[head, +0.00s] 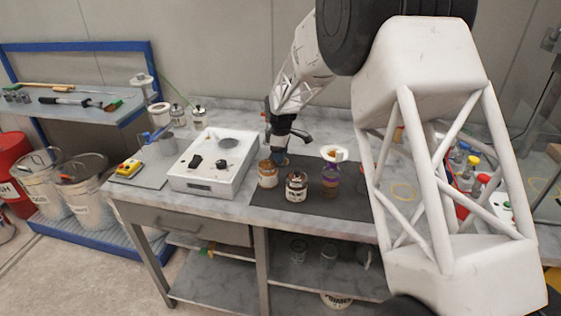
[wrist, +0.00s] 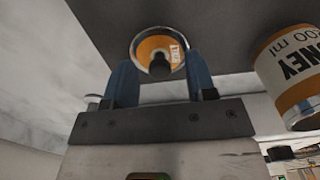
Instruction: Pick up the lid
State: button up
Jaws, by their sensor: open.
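The lid (wrist: 160,52) is a round disc with a metal rim, an orange label with a white patch and a dark knob. In the wrist view it lies between the two blue fingers of my gripper (wrist: 160,75), which are apart, one on each side. I cannot tell whether they touch the rim. In the head view my gripper (head: 280,157) is low over the dark mat (head: 350,206), behind the honey jar (head: 268,174). The lid is mostly hidden there.
A brown jar with a white label (head: 296,187) and a purple jar (head: 330,181) stand on the mat. A white bowl-like thing (head: 335,153) shows by the purple jar. A white box device (head: 213,165) stands left of the mat. The mat's front is clear.

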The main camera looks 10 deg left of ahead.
grip_shut()
jog(key=shift+r, duration=0.1)
notch_tip(320, 180, up, 10)
dwell(0.9)
dwell(0.5)
jog(key=s+r, duration=0.2)
jog(key=s, duration=0.4)
jog(key=s+a+r+m, duration=0.1)
jog(key=s+r, duration=0.2)
jog(key=s, duration=0.4)
jog(key=shift+a+m, duration=0.15)
jog(key=shift+m, duration=0.15)
